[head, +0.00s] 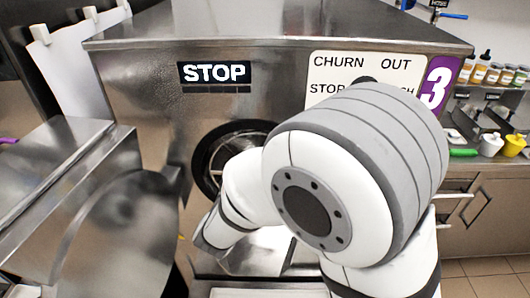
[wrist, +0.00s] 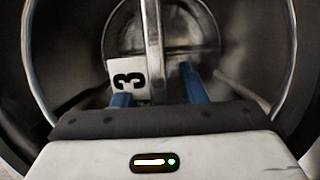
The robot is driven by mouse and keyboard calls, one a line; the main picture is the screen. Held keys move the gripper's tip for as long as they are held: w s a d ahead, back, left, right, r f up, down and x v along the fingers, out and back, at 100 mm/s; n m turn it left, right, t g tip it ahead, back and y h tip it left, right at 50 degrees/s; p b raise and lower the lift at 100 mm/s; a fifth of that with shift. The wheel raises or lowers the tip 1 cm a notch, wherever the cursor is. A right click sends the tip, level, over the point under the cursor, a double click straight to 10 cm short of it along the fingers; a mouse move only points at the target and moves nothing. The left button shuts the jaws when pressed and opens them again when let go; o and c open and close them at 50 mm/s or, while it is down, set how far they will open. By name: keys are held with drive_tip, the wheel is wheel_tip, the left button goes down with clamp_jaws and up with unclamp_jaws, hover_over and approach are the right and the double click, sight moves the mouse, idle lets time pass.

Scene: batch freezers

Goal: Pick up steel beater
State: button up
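The steel beater (wrist: 152,40) shows in the wrist view as an upright metal bar inside the round barrel, with curved steel parts around it. A white tag marked 3 (wrist: 128,76) sits just left of the bar. My gripper (wrist: 157,90) points into the barrel. Its two blue fingers stand apart on either side of the bar, with visible gaps, so it is open. In the head view the freezer's round opening (head: 212,150) is partly covered by my arm.
The batch freezer's steel front (head: 140,110) has a STOP display (head: 214,72) and a purple label 3 (head: 438,84). A steel machine (head: 125,225) stands close on the left. A counter with bottles (head: 482,68) and tubs is at the right.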

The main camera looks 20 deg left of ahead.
clamp_jaws()
idle(0.3)
drive_tip(key=shift+r, duration=0.15)
idle(0.3)
